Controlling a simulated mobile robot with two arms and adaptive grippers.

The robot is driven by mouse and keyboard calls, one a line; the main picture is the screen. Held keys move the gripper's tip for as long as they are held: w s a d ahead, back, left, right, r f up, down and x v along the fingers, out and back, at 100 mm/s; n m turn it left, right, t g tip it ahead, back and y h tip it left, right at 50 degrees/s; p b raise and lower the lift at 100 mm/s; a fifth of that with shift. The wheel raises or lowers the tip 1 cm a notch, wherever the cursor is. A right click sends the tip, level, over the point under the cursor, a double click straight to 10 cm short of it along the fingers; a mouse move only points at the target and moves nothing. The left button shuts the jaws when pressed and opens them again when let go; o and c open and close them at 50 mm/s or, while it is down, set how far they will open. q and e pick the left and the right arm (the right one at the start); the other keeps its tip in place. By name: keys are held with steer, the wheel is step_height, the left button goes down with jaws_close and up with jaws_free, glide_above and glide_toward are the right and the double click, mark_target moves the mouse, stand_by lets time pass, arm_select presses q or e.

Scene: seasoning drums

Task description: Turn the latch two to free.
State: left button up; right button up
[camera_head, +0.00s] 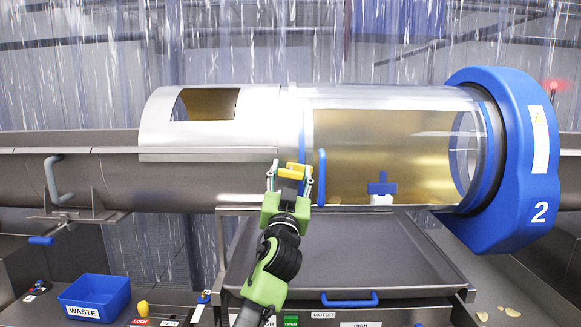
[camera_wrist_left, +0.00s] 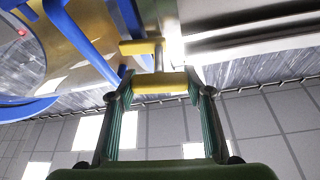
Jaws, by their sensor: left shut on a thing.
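The yellow latch (camera_head: 291,173) sits at the seam of the drum beside the blue handle of the clear cover, on the drum marked 2. My left gripper (camera_head: 289,177) reaches up to it from below, one finger on each side. In the left wrist view the latch's yellow bar (camera_wrist_left: 160,83) lies between the fingertips of the left gripper (camera_wrist_left: 160,92), which is shut on it. A second yellow piece (camera_wrist_left: 141,47) shows just beyond the bar. The exact turn of the latch is hard to tell. My right gripper is out of view.
The clear cover (camera_head: 400,130) and blue end housing (camera_head: 510,225) stand right of the latch. A metal tray (camera_head: 345,262) with a blue handle lies below the drum. A blue WASTE bin (camera_head: 95,298) and a small yellow object (camera_head: 143,308) are at lower left.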

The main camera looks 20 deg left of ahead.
arm_select(q)
steer(key=m+h+p, duration=0.2)
steer(key=m+p, duration=0.3)
steer(key=p, duration=0.1)
steer(key=m+g+h+p, duration=0.1)
steer(key=m+h+p, duration=0.1)
steer(key=m+p, duration=0.3)
steer(key=m+g+h+p, duration=0.1)
steer(key=m+h+p, duration=0.1)
steer(key=m+p, duration=0.3)
steer(key=shift+d+r+p, duration=0.15)
steer(key=shift+r+p, duration=0.05)
steer(key=shift+p, duration=0.7)
steer(key=m, duration=0.1)
steer(key=m+g+p, duration=0.1)
steer(key=shift+f+m+h+p, duration=0.25)
steer(key=shift+m+h+p, duration=0.05)
steer(key=shift+f+m+g, duration=0.2)
steer(key=shift+m+g, duration=0.3)
steer(key=shift+m, duration=0.4)
steer(key=o, duration=1.1)
steer(key=shift+d, duration=0.1)
steer(key=shift+s, duration=0.1)
steer(key=s, duration=0.4)
steer(key=s+a, duration=0.1)
steer(key=s, duration=0.6)
steer(key=shift+s+a, duration=0.2)
steer(key=shift+s, duration=0.15)
